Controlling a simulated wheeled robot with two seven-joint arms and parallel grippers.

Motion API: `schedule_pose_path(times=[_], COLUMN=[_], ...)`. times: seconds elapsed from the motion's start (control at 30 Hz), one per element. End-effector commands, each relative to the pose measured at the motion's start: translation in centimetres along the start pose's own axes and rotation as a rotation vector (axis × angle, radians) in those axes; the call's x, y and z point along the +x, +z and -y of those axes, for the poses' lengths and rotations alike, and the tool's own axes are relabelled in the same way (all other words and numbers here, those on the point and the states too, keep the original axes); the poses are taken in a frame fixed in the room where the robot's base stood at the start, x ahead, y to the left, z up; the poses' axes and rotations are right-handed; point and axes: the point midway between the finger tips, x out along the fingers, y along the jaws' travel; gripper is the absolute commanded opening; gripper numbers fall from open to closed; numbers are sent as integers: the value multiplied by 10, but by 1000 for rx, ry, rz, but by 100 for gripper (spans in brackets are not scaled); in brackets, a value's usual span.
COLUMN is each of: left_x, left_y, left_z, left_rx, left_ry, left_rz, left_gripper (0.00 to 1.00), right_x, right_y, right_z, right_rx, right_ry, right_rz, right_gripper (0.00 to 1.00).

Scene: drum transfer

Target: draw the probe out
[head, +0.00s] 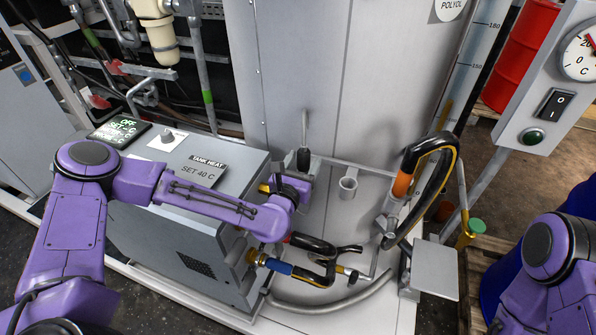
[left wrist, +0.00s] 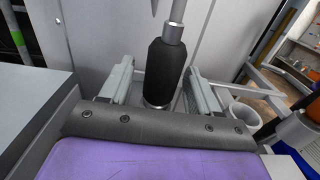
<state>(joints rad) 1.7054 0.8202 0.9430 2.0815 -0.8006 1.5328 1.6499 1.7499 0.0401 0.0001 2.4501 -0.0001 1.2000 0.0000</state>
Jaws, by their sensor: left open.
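The probe (head: 304,128) stands upright in front of the tall grey tank, a thin metal rod above a black handle. In the left wrist view its black handle (left wrist: 165,72) rises from a metal collar. My left gripper (head: 303,168) is at the handle. In the left wrist view its two fingers (left wrist: 160,90) are open, one on each side of the handle, with a gap visible on at least the right side. What lies below the collar is hidden by my gripper. My right arm shows at the right edge, but its gripper is out of view.
An open grey cup (head: 348,188) stands right of the probe. The tank heat box (head: 200,190) is under my left arm. A black hose with an orange grip (head: 402,186) arches at the right, and hoses lie in front. A gauge panel (head: 545,110) is at upper right.

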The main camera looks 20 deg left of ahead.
Motion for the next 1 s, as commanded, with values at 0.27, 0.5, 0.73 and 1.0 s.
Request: schedule_pose_path(times=[0.27,0.5,0.73,1.0], left_x=[2,1,1,1], left_y=[0,1,7,20], left_z=[0,0,0,0], left_rx=[0,0,0,0], left_ry=[0,1,1,0], left_rz=[0,1,1,1], left_gripper=[62,0,0,0], right_x=[0,0,-4,-11], right_y=[0,0,-2,-5], right_z=[0,0,0,-1], right_rx=[0,0,0,0], right_ry=[0,0,0,0], right_rz=[0,0,0,0], right_gripper=[43,43,43,43])
